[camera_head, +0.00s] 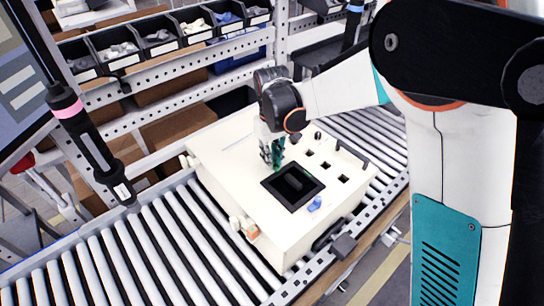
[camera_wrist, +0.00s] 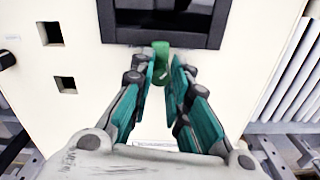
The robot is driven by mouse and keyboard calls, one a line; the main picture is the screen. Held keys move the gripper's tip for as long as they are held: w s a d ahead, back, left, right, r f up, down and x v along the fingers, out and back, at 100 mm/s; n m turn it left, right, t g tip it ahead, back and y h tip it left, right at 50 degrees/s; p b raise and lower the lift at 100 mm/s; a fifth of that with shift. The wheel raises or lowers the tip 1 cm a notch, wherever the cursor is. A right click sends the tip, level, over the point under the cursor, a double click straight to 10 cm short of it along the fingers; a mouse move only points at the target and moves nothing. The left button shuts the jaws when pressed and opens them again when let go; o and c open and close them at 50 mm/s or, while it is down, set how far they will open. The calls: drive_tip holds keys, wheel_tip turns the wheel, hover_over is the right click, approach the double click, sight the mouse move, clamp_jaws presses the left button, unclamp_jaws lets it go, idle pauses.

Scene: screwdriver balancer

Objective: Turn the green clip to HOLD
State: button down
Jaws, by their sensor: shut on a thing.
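The green clip (camera_wrist: 161,62) sits at the edge of the black-framed recessed window (camera_wrist: 207,40) on the cream box. My gripper (camera_wrist: 160,78) is shut on the clip, with its teal-lined fingers on either side of it. In the head view my gripper (camera_head: 272,152) points down at the box top beside the black window frame (camera_head: 307,203), and its fingers largely hide the clip. I cannot read any HOLD mark; a small pale label shows partly between the fingers in the wrist view.
The cream box (camera_head: 222,160) stands on a roller conveyor (camera_head: 130,255). Parts bins (camera_head: 160,38) line the rack behind. A black hanging tool (camera_head: 95,145) with a pink band is at left.

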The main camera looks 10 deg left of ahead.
drive_tip(key=shift+m, duration=0.4)
drive_tip(key=c, duration=1.5)
unclamp_jaws()
drive_tip(key=shift+r, duration=0.1)
wheel_tip(320, 180, up, 12)
drive_tip(key=shift+f, duration=0.1)
